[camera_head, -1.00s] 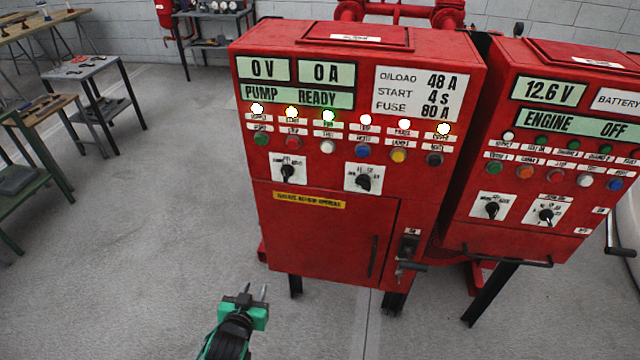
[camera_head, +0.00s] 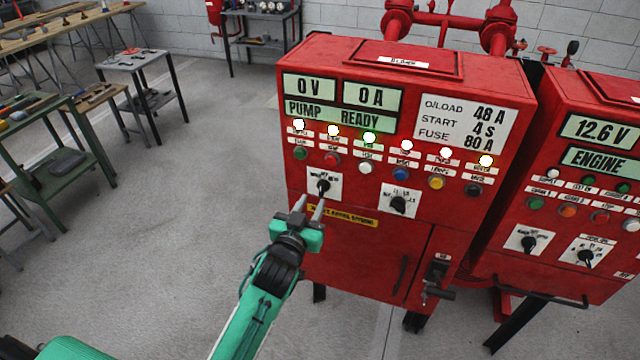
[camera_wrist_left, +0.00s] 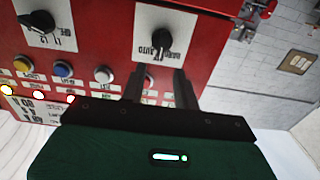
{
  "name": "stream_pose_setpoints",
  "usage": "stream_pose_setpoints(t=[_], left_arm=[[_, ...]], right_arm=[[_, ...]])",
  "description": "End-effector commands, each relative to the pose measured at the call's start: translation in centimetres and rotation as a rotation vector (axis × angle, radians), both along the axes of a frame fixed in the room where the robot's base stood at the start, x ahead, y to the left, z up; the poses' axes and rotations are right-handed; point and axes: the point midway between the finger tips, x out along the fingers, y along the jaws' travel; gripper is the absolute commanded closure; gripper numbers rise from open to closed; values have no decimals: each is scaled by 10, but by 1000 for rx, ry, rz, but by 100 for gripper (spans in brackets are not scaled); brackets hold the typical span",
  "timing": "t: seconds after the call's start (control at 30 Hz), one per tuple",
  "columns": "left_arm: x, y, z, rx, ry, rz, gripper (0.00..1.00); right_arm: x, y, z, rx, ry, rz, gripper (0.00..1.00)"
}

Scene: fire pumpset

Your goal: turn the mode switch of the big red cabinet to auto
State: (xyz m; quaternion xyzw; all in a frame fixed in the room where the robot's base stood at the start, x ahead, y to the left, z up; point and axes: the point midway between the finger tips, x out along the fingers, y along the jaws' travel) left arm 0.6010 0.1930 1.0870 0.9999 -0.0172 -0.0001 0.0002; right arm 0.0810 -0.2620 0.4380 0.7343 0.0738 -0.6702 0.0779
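The big red cabinet (camera_head: 350,255) stands in the middle of the head view, with lit displays, lamps and buttons. Its mode switch (camera_head: 323,186) is a black knob on a white plate at the left of the panel. In the left wrist view the mode switch (camera_wrist_left: 161,41) shows upside down, its plate marked with AUTO. My left gripper (camera_head: 309,208) is in front of the panel, just below the switch in the picture. In the left wrist view my left gripper (camera_wrist_left: 162,72) has its fingers apart and empty, with the knob beyond the tips. My right gripper is out of view.
Another red cabinet (camera_head: 530,265) stands at the right. Tables (camera_head: 140,60) stand at the left; the floor between is clear.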

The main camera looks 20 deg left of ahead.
Motion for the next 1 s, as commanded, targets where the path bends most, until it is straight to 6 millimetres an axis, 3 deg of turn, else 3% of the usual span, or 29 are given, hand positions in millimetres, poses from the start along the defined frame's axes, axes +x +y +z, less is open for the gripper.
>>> stream_pose_setpoints(t=[0.1,0.3,0.5,0.8,0.93,1.0], left_arm=[[23,-1,3,1,0,1,69],[51,-2,2,1,0,1,69],[63,-2,1,0,0,0,69],[65,-2,0,0,0,0,69],[65,-2,0,0,1,0,95],[65,-2,0,0,1,0,98]], right_arm=[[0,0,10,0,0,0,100],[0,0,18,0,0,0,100],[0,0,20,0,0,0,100],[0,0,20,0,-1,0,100],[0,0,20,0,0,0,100],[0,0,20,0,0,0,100]])
